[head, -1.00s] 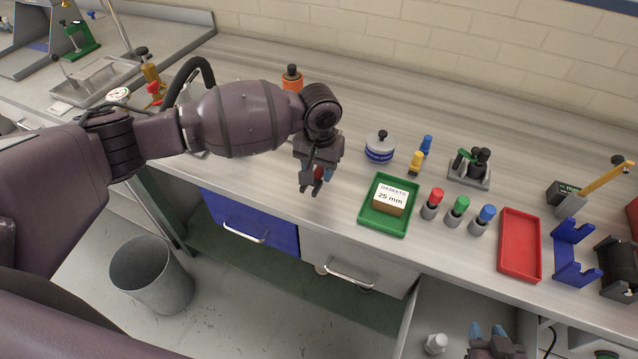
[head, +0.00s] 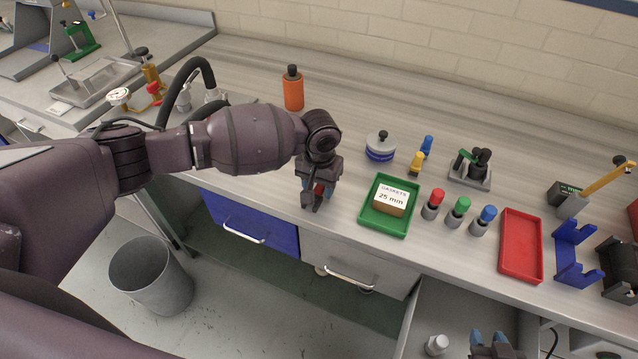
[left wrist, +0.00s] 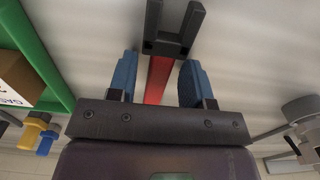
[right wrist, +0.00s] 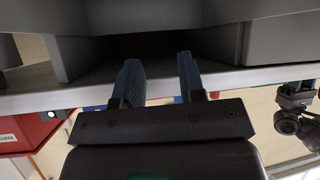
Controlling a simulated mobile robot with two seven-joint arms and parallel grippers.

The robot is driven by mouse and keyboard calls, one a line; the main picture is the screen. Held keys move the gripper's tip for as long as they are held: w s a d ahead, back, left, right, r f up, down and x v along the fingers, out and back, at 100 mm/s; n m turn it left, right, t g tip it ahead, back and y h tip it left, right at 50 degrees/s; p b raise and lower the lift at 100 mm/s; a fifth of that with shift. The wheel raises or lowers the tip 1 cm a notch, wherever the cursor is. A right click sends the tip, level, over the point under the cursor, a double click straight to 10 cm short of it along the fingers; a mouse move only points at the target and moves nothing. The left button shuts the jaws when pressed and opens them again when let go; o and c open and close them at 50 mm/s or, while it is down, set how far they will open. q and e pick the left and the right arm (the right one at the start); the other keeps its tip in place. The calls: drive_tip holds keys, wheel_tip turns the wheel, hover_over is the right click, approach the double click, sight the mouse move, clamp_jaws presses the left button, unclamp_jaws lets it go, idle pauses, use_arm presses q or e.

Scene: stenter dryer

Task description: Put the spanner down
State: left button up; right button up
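The spanner shows in the left wrist view with a red handle (left wrist: 159,80) and a dark forked jaw (left wrist: 173,40). In the head view its dark jaw (head: 311,202) points toward the bench's front edge. My left gripper (head: 318,184) is low over the bench, left of the green tray. Its blue fingers (left wrist: 158,78) stand apart either side of the red handle, with a visible gap on the left. Whether the spanner rests fully on the bench is hard to tell. My right gripper (head: 494,338) is open and empty at the bottom of the head view; its fingers show apart (right wrist: 160,80).
The green tray (head: 368,222) holds a gaskets box (head: 391,199). Red, green and blue-topped cylinders stand beside it, then a red tray (head: 520,246). An orange bottle (head: 293,92) stands behind my left arm. A drawer (head: 421,312) is open below the bench (head: 345,110).

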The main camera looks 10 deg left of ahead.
sight(319, 188)
use_arm(q)
drive_tip(key=o, duration=0.3)
wheel_tip(319, 188, up, 12)
drive_tip(key=shift+r, duration=0.15)
idle(0.5)
idle(0.4)
